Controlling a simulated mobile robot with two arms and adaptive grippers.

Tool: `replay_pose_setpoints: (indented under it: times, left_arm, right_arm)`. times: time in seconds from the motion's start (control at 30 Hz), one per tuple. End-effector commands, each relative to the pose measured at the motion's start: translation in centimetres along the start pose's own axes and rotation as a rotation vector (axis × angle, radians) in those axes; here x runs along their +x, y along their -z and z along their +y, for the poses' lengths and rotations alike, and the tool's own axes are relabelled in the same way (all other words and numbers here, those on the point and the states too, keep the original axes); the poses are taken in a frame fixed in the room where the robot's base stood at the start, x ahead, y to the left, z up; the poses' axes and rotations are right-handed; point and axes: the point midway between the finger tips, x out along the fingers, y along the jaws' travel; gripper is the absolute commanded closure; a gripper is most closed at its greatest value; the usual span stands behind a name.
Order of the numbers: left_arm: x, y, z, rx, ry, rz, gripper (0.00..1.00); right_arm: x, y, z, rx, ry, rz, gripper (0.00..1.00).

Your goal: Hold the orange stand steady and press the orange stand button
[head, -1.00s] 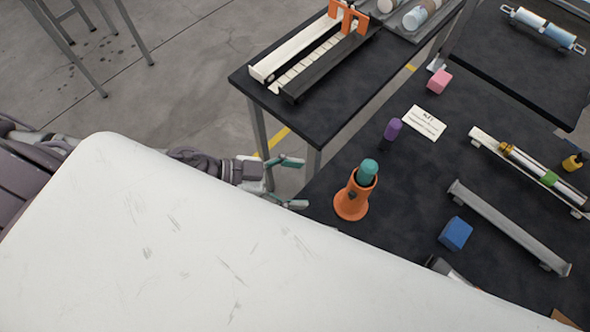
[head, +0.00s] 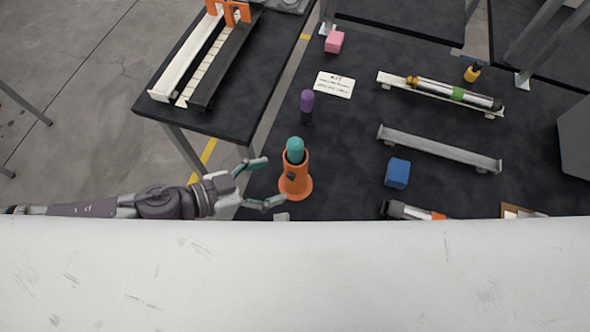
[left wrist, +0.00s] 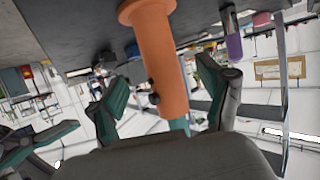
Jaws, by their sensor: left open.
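The orange stand (head: 296,183) is upright on the dark table, with a teal rounded piece (head: 295,150) in its top. A small dark knob (left wrist: 153,98) shows on its side in the left wrist view; I cannot tell whether it is the button. My left gripper (head: 262,183) is open just left of the stand in the head view. In the left wrist view the stand (left wrist: 158,55) appears between the two open fingers, with no clear contact. A grey and green finger-like part (left wrist: 35,145) at the left of that view may be my right gripper; its state is unclear.
A purple-topped piece (head: 307,100), a white card (head: 334,84), a blue cube (head: 397,173) and a grey rail (head: 440,149) are on the table. A pink cube (head: 334,42) is farther back. A broad white surface hides the near table edge.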

Motion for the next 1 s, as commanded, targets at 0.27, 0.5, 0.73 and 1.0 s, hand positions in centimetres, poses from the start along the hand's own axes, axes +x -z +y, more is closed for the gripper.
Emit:
replay_pose_setpoints:
  times: [0.27,0.5,0.73,1.0]
  left_arm:
    - [5.0,0.1,0.1,0.002,-0.002,0.001,0.21]
    - [6.8,0.0,0.1,0.001,-0.001,0.0,0.21]
    - [6.9,0.0,0.0,0.001,0.0,-0.001,0.21]
    - [6.9,0.0,0.0,0.001,0.0,0.0,0.56]
  right_arm:
    - [0.0,0.0,0.0,0.0,0.0,0.0,0.58]
    - [0.0,0.0,0.0,0.0,0.0,0.0,0.58]
    - [0.0,0.0,0.0,0.0,0.0,0.0,0.58]
    - [0.0,0.0,0.0,0.0,0.0,0.0,0.58]
